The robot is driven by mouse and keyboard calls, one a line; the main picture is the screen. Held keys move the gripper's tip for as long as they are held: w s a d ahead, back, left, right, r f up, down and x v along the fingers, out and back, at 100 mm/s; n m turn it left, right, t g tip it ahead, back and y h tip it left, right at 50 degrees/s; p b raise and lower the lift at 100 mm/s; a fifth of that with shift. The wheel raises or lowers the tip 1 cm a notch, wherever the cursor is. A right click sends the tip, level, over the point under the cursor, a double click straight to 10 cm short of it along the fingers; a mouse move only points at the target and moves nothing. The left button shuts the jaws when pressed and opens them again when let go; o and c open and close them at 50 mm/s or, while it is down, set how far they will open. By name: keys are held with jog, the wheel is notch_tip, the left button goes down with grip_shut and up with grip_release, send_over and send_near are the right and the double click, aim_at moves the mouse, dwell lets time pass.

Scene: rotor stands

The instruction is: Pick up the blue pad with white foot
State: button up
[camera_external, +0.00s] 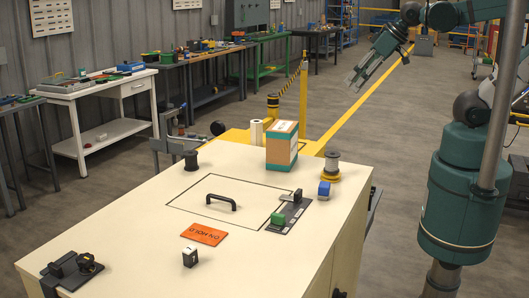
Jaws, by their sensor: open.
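A small blue block (324,188), which looks like the blue pad, stands near the right edge of the cream-topped cabinet (130,225). Its lower part is paler, but it is too small to make out a white foot clearly. My gripper (356,82) is open and empty, high above and beyond the cabinet's far right side. It is well apart from the blue block and points down to the left. Nothing hides the block in this view.
A cardboard box (282,146), a black spool (191,161), a black handle (221,202) and an orange sign (204,234) share the top.

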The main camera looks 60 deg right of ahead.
jog(key=shift+o, duration=0.3)
jog(key=shift+r, duration=0.15)
jog(key=shift+r, duration=2.35)
jog(key=a+f+h+b, duration=0.4)
jog(key=a+f+b, duration=0.3)
jog(key=a+b, duration=0.55)
jog(key=s+a+r+m+t+y+b, duration=0.1)
jog(key=s+a+r+t+b, duration=0.25)
jog(key=a+b, duration=0.45)
jog(key=s+a+r+m+t+b, duration=0.1)
jog(key=s+a+r+t+b, duration=0.3)
jog(key=a, duration=0.7)
jog(key=t, duration=0.1)
send_near(324, 191)
jog(key=w+d, duration=0.2)
jog(key=shift+w+d+b, duration=0.3)
jog(key=shift+w+b, duration=0.05)
